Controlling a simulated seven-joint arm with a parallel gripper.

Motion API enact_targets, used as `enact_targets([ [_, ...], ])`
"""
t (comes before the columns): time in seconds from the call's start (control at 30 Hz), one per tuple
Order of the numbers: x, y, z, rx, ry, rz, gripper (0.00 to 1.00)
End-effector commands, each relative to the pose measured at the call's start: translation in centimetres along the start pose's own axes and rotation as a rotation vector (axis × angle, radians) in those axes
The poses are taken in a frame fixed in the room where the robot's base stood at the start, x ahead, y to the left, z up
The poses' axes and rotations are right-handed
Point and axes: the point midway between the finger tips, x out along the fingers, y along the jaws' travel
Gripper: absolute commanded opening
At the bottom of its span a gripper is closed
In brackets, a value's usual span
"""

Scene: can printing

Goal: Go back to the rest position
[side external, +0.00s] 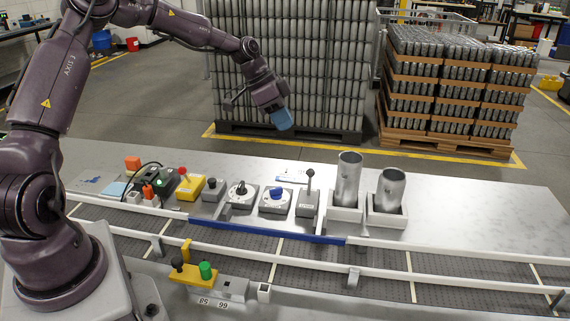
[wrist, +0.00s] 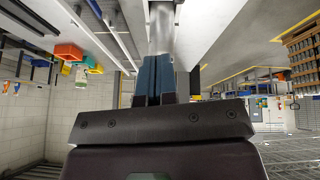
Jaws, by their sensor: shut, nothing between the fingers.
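My gripper (side external: 282,120) is raised in the air above the back of the metal worktable (side external: 470,215), in front of the stacked cans. Its blue fingers (wrist: 160,80) are together in the wrist view, with nothing between them. It is apart from everything on the table. The arm reaches in from the left, bent at the elbow.
On the table stand two metal cylinders (side external: 348,178) in square holders, a lever box (side external: 308,195), dial boxes (side external: 242,194) and a yellow box with a red button (side external: 187,185). A railed conveyor (side external: 310,275) runs in front. Can pallets (side external: 450,95) stand behind.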

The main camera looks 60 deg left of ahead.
Motion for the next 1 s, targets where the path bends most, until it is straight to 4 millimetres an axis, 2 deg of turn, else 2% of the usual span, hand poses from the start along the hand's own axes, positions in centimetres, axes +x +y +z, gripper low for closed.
enact_targets([
  [0.07,0.7,0.8,0.7,-0.084,-0.020,0.027,0.00],
  [0.13,1.1,2.0,2.5,-0.194,-0.075,0.044,0.00],
  [0.2,0.6,3.7,3.6,-0.280,-0.145,0.028,0.00],
  [0.37,-1.2,7.3,5.0,-0.399,-0.265,-0.045,0.00],
  [0.67,-7.4,15.5,7.0,-0.582,-0.354,-0.290,0.00],
  [0.8,-10.4,19.4,8.1,-0.642,-0.301,-0.380,0.00],
  [1.0,-13.4,24.5,9.5,-0.654,-0.155,-0.423,0.00],
])
